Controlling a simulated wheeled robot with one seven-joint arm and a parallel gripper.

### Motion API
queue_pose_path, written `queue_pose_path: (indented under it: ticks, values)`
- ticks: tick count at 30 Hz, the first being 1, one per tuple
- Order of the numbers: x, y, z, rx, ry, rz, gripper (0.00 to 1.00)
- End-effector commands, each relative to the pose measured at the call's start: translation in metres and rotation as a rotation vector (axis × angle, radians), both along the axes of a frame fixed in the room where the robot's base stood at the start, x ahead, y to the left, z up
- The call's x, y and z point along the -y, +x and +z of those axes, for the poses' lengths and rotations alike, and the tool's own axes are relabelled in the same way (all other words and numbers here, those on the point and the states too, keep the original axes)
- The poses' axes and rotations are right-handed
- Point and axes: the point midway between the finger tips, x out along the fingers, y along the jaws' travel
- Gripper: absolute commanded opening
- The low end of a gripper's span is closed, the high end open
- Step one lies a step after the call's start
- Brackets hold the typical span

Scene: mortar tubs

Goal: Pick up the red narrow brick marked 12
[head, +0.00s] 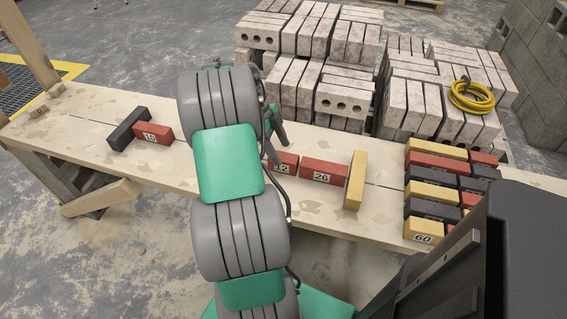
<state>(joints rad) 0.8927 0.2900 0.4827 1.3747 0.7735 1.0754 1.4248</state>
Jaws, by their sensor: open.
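The red brick marked 12 (289,162) lies on the wooden plank bench, just right of my arm. Its left part is hidden behind my arm and gripper. My gripper (274,150) is open, at the left end of this brick in the picture. My arm covers part of the gripper, and I cannot tell whether a finger touches the brick.
A red brick marked 26 (323,171) lies close on the right, then a yellow brick (355,181). A dark brick (128,128) and a red brick (153,134) lie left. Stacked coloured bricks (432,192) stand at the bench's right; grey brick piles (345,85) stand behind.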

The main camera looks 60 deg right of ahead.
Motion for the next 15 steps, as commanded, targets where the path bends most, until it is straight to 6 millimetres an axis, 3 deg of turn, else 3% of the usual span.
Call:
queue_pose_path:
  ticks: [9,15]
  values:
    - [0.000,-0.014,-0.051,0.001,0.000,0.003,0.65]
    - [0.001,-0.015,-0.055,0.003,0.000,0.006,0.65]
